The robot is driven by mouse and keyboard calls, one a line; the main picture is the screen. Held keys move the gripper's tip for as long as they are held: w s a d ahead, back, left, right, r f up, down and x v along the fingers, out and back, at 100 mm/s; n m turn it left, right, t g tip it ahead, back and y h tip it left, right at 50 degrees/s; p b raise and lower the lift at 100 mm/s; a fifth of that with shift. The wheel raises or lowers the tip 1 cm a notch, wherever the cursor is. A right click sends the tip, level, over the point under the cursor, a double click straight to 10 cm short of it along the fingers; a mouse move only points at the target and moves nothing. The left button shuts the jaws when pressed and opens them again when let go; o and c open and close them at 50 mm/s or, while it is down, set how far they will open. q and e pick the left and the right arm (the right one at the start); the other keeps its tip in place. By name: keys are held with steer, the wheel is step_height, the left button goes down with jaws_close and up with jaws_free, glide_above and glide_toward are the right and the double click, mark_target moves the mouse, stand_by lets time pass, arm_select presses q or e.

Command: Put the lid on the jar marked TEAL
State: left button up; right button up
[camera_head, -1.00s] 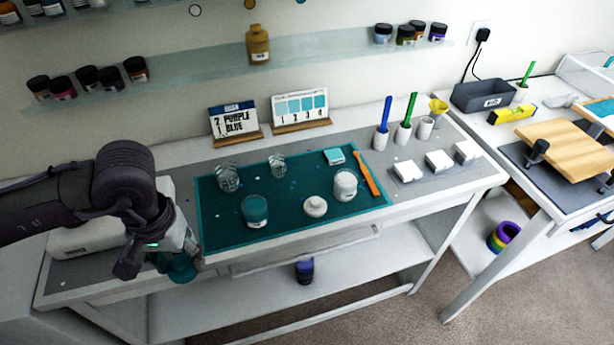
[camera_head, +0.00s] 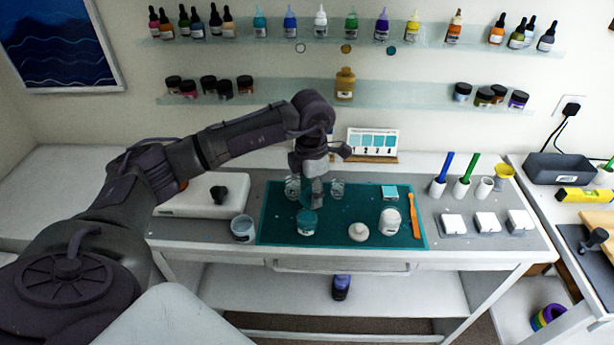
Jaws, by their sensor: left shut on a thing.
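The teal jar (camera_head: 307,226) stands upright on the dark green mat (camera_head: 275,234), with a pale label on its front that is too small to read. My left gripper (camera_head: 317,196) points down just above and behind this jar. It is shut on a teal lid (camera_head: 305,194), which is partly hidden by the fingers and seems to be held above the jar, apart from it. A white jar (camera_head: 390,222) stands to the right on the mat, with a white lid (camera_head: 358,232) lying beside it. My right gripper is out of view.
A cup with pale blue contents (camera_head: 243,229) stands left of the mat. An orange stick (camera_head: 414,215) lies at the mat's right edge. Swatch cards (camera_head: 373,141) stand behind.

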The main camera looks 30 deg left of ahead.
mark_target(307, 196)
arm_select(q)
steer(key=shift+w+a+r+n, duration=0.1)
steer(key=shift+a+n, duration=0.3)
steer(key=shift+n, duration=0.5)
steer(key=shift+a+n, duration=0.15)
steer(key=shift+n, duration=0.15)
steer(key=shift+a, duration=0.1)
steer(key=shift+f, duration=0.3)
steer(key=shift+w+f+b, duration=0.1)
steer(key=shift+f+b, duration=0.7)
steer(key=shift+f, duration=0.5)
steer(key=shift+f+b, duration=0.55)
steer(key=shift+f, duration=0.35)
steer(key=shift+f+b, duration=0.65)
steer(key=shift+f, duration=0.2)
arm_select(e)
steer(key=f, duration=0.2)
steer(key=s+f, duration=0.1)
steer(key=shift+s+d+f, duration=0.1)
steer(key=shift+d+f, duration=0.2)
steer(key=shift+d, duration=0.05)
arm_select(q)
steer(key=shift+r, duration=0.1)
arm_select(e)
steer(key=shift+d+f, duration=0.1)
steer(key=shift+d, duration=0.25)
